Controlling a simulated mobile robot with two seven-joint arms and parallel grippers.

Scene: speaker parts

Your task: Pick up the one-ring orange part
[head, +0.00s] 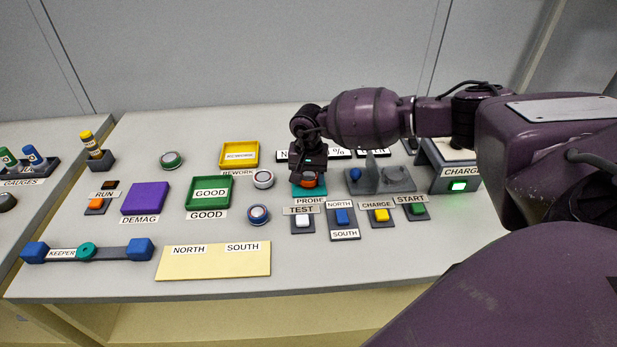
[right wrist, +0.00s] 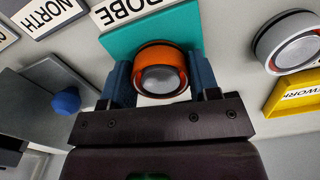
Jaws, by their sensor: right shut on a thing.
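I cannot tell whether the part still touches the pad. My left gripper is not in view.
Green GOOD (head: 190,204), yellow REWORK (head: 225,165) and purple DEMAG (head: 145,198) stations lie further left. Buttons, including TEST (head: 302,221), line the front. A grey fixture (head: 398,180) stands right.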

